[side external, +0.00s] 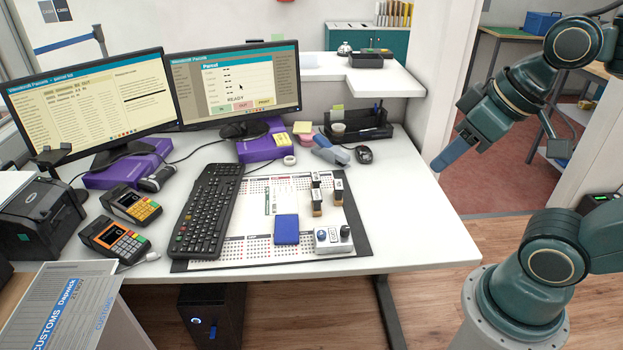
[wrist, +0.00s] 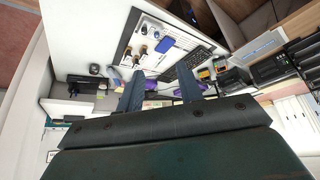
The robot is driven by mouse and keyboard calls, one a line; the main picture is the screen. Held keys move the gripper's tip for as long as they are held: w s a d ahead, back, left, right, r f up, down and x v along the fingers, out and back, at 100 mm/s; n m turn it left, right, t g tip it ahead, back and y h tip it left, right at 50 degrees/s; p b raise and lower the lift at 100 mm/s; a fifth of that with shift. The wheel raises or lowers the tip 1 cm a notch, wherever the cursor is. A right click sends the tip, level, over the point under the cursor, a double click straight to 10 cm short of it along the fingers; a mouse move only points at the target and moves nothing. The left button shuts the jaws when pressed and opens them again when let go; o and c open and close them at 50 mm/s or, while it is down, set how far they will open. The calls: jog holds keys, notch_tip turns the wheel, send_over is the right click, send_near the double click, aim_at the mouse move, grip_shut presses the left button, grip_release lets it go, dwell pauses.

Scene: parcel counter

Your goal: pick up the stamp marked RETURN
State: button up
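My gripper (side external: 450,158) is in the air beyond the counter's right edge, well away from the stamps. In the wrist view my gripper's two fingers (wrist: 160,74) are spread apart with nothing held between them.
A blue pad (side external: 286,229) and a grey box with knobs (side external: 333,239) lie near the stamps on the mat (side external: 210,264). A keyboard (side external: 207,212) is left of them. The counter's right part is clear.

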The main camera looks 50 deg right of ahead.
jog(key=o, duration=0.9)
jog(key=m+g+y, duration=0.3)
jog(key=m, duration=2.3)
send_over(318, 176)
jog(key=s+d, duration=0.3)
notch_tip(318, 176, down, 26)
jog(key=shift+w+x, duration=0.15)
jog(key=shift+x, duration=2)
jog(key=shift+w+x, duration=0.15)
jog(key=shift+x, duration=1.95)
